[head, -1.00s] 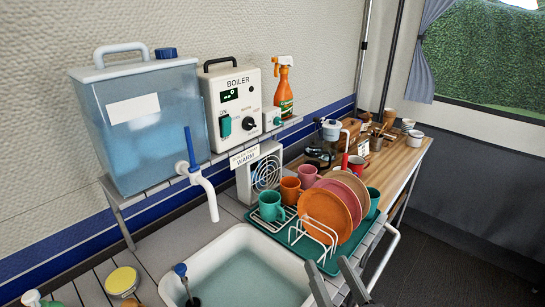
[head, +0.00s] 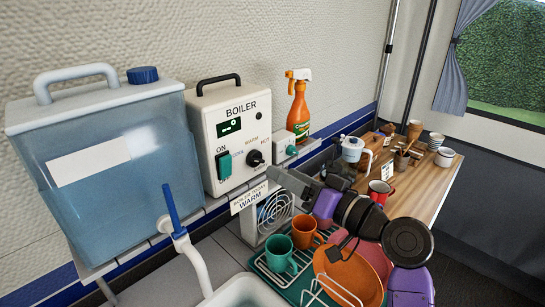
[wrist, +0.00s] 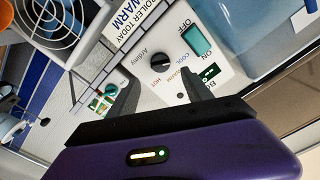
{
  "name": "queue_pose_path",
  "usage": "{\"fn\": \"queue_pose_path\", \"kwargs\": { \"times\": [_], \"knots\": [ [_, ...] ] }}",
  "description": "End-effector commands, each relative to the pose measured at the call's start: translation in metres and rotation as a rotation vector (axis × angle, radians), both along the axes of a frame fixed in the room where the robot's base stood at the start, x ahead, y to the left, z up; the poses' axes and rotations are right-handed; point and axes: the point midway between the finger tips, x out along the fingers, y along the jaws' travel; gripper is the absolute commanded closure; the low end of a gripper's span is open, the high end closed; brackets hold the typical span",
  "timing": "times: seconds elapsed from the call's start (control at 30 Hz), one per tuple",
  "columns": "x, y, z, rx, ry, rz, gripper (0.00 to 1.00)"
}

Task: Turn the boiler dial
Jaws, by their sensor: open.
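The boiler (head: 232,135) is a white box with a black top handle, standing on the shelf. Its black round dial (head: 255,158) is on the lower right of the front, among the labels COOL, WARM and HOT. My gripper (head: 284,180) is just right of and in front of the dial, with its fingers towards the panel. In the wrist view the dial (wrist: 160,62) shows a slot, just beyond and between the two spread fingertips (wrist: 159,76). The gripper is open and nothing is between the fingers. I cannot tell for sure which label the dial points to.
A sign (head: 249,197) below the boiler reads WARM. A green switch (head: 224,166) sits left of the dial. A small white box (head: 284,146) and an orange spray bottle (head: 299,105) stand right. A water tank (head: 105,165) is left; mugs (head: 279,253) and plates are below.

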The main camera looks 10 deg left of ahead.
Motion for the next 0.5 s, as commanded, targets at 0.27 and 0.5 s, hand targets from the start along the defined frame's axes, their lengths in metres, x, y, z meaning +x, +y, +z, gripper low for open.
{"fn": "queue_pose_path", "kwargs": {
  "times": [0.27, 0.5],
  "knots": [
    [0.011, 0.022, -0.001, -0.018, -0.001, 0.015, 0.42],
    [0.034, 0.050, -0.001, -0.016, -0.001, 0.013, 0.42]
  ]
}}
